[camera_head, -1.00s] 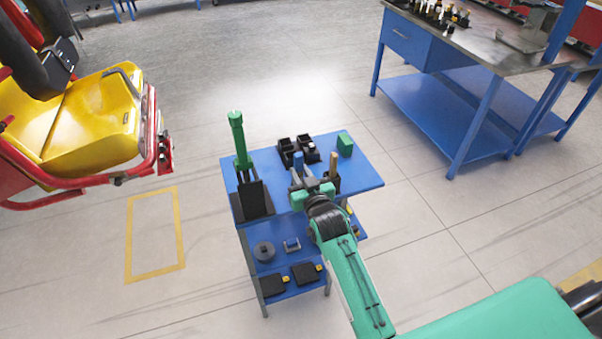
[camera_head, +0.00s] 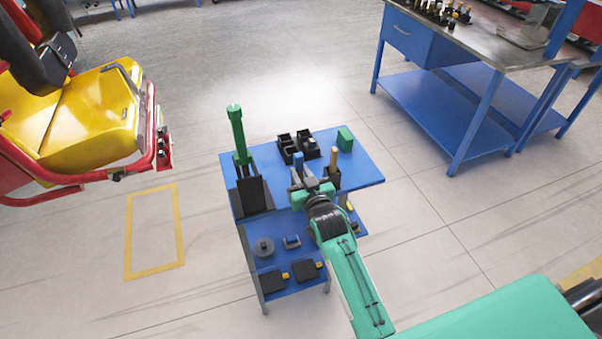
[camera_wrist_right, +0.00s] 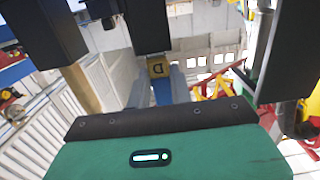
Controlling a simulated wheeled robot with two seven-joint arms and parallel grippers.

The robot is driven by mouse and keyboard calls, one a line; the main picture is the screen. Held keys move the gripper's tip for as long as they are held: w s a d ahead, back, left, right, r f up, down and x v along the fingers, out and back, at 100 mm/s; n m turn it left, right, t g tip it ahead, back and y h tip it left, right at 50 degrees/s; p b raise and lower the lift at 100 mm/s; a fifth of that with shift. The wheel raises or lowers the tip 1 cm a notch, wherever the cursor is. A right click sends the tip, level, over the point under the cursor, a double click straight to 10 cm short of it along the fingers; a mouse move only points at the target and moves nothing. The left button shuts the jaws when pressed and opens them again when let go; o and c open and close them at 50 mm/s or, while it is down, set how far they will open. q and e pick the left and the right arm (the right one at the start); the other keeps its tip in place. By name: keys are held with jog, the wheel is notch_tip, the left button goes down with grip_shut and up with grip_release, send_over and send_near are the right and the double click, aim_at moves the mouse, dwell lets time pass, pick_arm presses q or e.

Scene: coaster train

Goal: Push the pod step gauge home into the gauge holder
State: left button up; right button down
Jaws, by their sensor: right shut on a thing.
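The pod step gauge appears to be the blue upright piece (camera_head: 298,161) just behind my right gripper (camera_head: 297,180) in the head view. In the right wrist view the blue piece (camera_wrist_right: 163,93) has a yellow face marked D and stands between my grey fingers (camera_wrist_right: 158,86), which are shut on it. A black block (camera_wrist_right: 145,25), likely the gauge holder, lies at the marked end; I cannot tell how deep the gauge sits in it. In the head view the gripper hides the holder. My left gripper is not in view.
The blue cart top (camera_head: 362,170) carries a tall green-handled tool (camera_head: 238,135) in a black stand, black bins (camera_head: 303,147), a green block (camera_head: 345,138) and a wooden handle (camera_head: 334,158) close right of my gripper. Smaller parts lie on its lower shelves.

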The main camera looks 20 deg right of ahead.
jog(key=shift+f+b, duration=0.35)
jog(key=shift+f, duration=0.3)
jog(key=shift+c, duration=1.9)
grip_release()
jog(key=shift+s+r+p, duration=0.2)
jog(key=shift+s+p, duration=0.7)
jog(key=shift+s, duration=0.5)
jog(key=s+p, duration=0.2)
jog(key=s, duration=0.2)
jog(key=shift+s+d+r, duration=0.1)
jog(key=shift+s, duration=0.05)
